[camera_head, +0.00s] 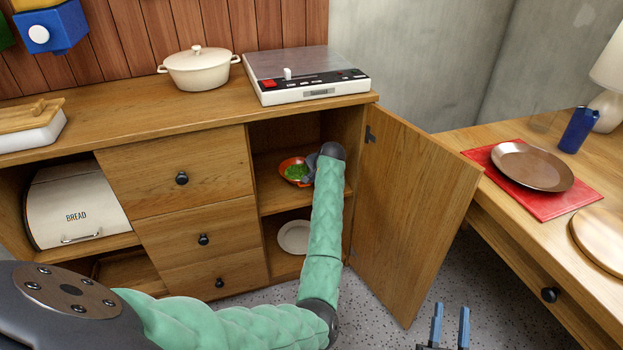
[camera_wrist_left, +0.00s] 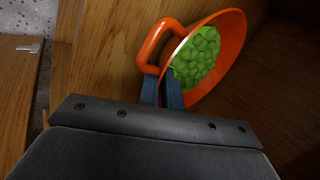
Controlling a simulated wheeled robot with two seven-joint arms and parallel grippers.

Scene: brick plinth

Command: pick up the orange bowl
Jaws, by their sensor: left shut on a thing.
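The orange bowl (camera_head: 283,166) is in the open cabinet, at the upper shelf, with green pieces in it. In the left wrist view the orange bowl (camera_wrist_left: 236,42) shows a looped handle and a heap of green round pieces. My left gripper (camera_head: 309,172) reaches into the cabinet from the front. Its fingers (camera_wrist_left: 163,92) are shut on the bowl's near rim, beside the handle. I cannot tell whether the bowl touches the shelf. My right gripper (camera_head: 450,325) is open and empty, low in front of the cabinet door.
The cabinet door (camera_head: 412,205) stands open to the right of my left arm. A pale plate (camera_head: 293,237) lies in the lower compartment. A white pot (camera_head: 199,70) and a turntable (camera_head: 305,75) stand on top. A side table (camera_head: 470,141) holds a brown plate (camera_head: 530,166).

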